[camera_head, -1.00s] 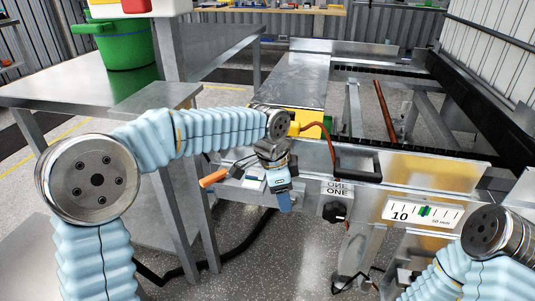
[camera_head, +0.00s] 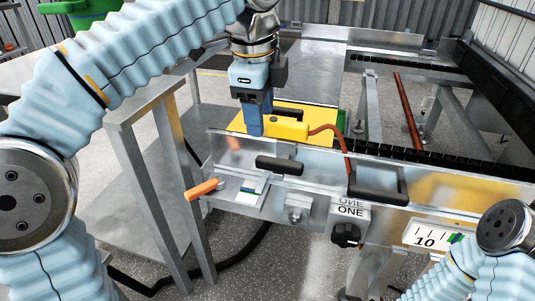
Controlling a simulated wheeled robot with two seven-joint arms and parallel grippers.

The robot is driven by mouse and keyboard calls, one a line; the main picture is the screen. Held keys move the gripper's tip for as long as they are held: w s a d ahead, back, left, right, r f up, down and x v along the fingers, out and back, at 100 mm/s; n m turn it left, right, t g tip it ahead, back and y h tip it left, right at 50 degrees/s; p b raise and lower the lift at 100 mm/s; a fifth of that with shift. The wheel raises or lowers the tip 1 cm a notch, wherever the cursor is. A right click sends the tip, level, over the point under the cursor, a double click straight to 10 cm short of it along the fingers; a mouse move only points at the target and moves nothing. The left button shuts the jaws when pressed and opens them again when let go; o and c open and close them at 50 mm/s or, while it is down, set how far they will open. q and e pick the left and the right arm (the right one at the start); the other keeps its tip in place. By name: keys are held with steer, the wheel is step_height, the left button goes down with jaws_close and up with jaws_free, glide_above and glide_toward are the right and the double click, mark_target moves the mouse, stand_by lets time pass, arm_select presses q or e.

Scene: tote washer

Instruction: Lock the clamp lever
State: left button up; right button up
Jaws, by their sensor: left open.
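The clamp lever with an orange grip (camera_head: 203,188) sticks out to the left from the front of the metal rail, beside a small plate with a coloured label (camera_head: 249,191). My left gripper (camera_head: 253,130) points down above and behind the lever, by the yellow device (camera_head: 285,130). It is apart from the lever. Its jaws are open, though only one blue finger shows clearly from this side. Whether the finger touches the yellow device I cannot tell. My right arm shows at the lower right, but its gripper is out of view.
Black handles (camera_head: 280,165) and (camera_head: 378,190) stand on the rail. A black knob (camera_head: 346,235) sits below the label ONE, left of a scale plate (camera_head: 432,237). A red-brown cable (camera_head: 335,135) runs from the yellow device. A steel table (camera_head: 130,105) stands at the left.

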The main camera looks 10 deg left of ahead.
mark_target(264, 159)
arm_select(q)
steer(key=f+b, duration=0.1)
steer(key=f, duration=0.3)
steer(key=w+f+b, duration=0.1)
steer(key=f, duration=0.3)
steer(key=w+f+b, duration=0.1)
steer(key=f+b, duration=0.1)
steer(key=f, duration=0.2)
steer(key=shift+w+f, duration=0.2)
steer(key=shift+f, duration=0.1)
jaws_close()
